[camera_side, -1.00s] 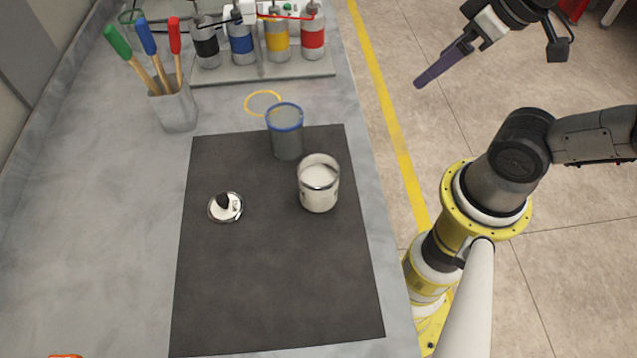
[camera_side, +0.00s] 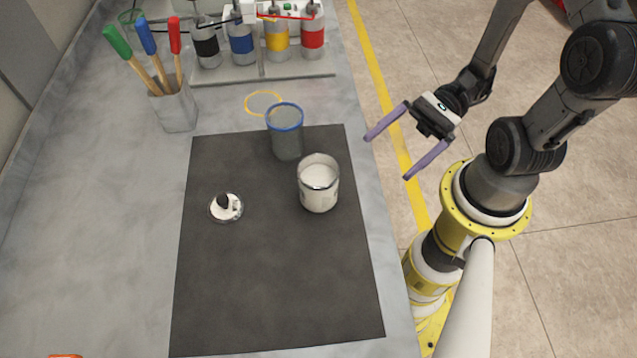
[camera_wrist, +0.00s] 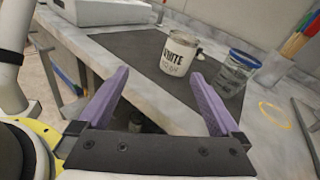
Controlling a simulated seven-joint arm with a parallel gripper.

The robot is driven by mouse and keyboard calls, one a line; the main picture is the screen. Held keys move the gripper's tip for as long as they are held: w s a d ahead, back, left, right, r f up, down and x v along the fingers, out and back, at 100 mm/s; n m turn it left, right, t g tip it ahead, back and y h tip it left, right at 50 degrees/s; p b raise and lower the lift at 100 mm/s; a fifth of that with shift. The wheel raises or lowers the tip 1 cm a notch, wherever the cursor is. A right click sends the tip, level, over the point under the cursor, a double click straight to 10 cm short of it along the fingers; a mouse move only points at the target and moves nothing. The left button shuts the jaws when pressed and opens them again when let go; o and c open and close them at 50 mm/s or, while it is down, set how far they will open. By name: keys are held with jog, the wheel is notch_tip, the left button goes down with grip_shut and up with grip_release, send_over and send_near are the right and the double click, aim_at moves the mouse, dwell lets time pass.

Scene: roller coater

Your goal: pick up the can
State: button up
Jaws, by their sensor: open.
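The can (camera_side: 318,190) is a short metal can with a white label and white contents. It stands upright on the dark mat (camera_side: 270,285), toward the mat's right side. In the wrist view the can (camera_wrist: 178,54) shows lettering that reads "WHITE" and appears beyond and between my fingertips. My gripper (camera_side: 388,157) is open and empty, with purple fingers pointing left toward the can. It is to the right of the table edge, apart from the can. My gripper also shows in the wrist view (camera_wrist: 160,85).
A blue-rimmed clear cup (camera_side: 286,135) stands just behind the can. A small round lid (camera_side: 225,207) with a dark knob lies to its left. A brush holder (camera_side: 175,107) and a rack of paint bottles (camera_side: 262,70) stand at the back. The front of the mat is clear.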

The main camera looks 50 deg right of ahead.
aim_at(327, 180)
jog(key=shift+w+a+f+m+t, duration=0.25)
jog(key=shift+w+a+m+t, duration=0.65)
jog(key=shift+a, duration=1)
jog(key=shift+w+a+f+m+t, duration=0.3)
jog(key=shift+w+a+m+t, duration=0.55)
jog(key=shift+a, duration=1.1)
jog(key=shift+w+a+f+m+t, duration=0.25)
jog(key=shift+w+a+m+t, duration=0.6)
jog(key=shift+a, duration=1.05)
jog(key=shift+w+g, duration=0.2)
jog(key=shift+g, duration=0.1)
jog(key=shift+c, duration=0.3)
jog(key=c, duration=1.5)
jog(key=shift+r, duration=0.15)
notch_tip(327, 180, up, 10)
